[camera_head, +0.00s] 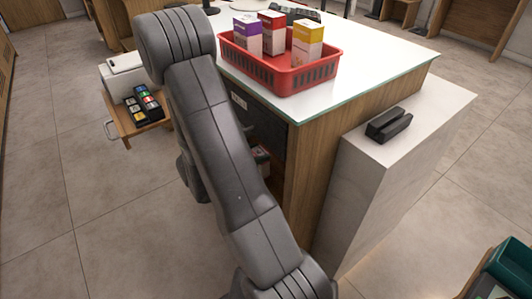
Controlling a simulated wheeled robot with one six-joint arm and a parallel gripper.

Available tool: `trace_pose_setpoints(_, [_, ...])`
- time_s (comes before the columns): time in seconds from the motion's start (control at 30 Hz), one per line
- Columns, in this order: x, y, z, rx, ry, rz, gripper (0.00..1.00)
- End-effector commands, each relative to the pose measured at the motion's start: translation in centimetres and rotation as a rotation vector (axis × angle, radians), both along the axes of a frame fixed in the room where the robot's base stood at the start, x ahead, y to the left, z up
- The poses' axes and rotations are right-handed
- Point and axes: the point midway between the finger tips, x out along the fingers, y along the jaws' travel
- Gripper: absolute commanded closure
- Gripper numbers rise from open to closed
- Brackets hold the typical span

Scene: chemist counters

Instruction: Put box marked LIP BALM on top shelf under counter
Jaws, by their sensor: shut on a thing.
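The counter (380,62) has a white top and wooden sides. Its open space underneath (268,128) is dark and mostly hidden behind my arm. Some small pale and reddish items (261,156) show inside it low down, too small to read. No box can be read as LIP BALM here. My arm crosses the middle of the view, and dark wrist parts show behind it on the left. My gripper's fingers and anything between them are hidden behind the arm.
A red basket (287,80) on the counter holds a purple-and-white box (247,36), a red-and-white box (272,34) and a yellow-and-white box (307,44). An open drawer (125,128) juts out on the left. A pale ledge (428,105) with a black device (388,125) adjoins the counter.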

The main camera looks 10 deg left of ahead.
Motion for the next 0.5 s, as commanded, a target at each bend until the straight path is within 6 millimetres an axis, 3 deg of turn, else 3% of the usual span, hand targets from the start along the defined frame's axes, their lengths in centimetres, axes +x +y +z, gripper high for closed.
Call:
trace_pose_setpoints(0.37, [2.7,-2.8,0.0,0.001,-0.001,-0.004,0.94])
trace_pose_setpoints(0.5, [2.6,-2.6,-1.5,0.000,0.000,0.001,0.94])
